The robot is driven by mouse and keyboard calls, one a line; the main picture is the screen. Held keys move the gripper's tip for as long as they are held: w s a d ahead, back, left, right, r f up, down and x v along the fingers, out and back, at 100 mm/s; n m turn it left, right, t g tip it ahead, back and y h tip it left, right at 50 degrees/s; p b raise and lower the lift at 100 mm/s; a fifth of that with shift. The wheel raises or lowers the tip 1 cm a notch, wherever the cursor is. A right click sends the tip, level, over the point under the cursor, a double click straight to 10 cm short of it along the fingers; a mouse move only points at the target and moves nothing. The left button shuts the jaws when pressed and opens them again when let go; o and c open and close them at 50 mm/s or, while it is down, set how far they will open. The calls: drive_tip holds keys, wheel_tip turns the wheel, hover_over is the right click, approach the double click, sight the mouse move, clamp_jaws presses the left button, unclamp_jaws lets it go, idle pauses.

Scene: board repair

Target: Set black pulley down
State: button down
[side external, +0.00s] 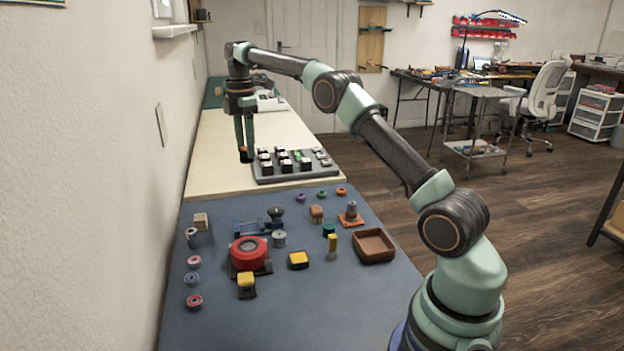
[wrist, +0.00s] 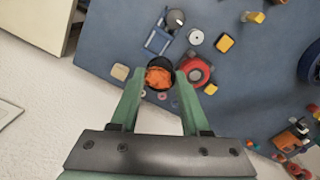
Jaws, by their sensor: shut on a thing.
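My gripper (side external: 246,152) points down over the cream worktop, just left of the grey block board. It is shut on the black pulley (side external: 245,157), a small dark round part at the fingertips. The wrist view shows my gripper (wrist: 159,85) from behind, with the black pulley (wrist: 150,88) between the fingertips. The pulley has a dark rim and an orange-brown middle. I cannot tell whether its underside touches the worktop.
The grey board (side external: 264,179) with several black and white blocks stands close to the right of my gripper. The blue mat (side external: 330,300) in front carries a red round part (side external: 248,253), a brown tray (side external: 374,246) and several small parts. The cream worktop (side external: 215,165) is clear left of my gripper.

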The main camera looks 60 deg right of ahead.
drive_tip(key=shift+w+a, duration=0.4)
drive_tip(key=shift+f, duration=0.3)
approach(250, 228)
wheel_tip(250, 228, down, 5)
drive_tip(key=shift+f, duration=0.1)
drive_tip(key=shift+f, duration=0.1)
drive_tip(key=shift+c, duration=1.9)
unclamp_jaws()
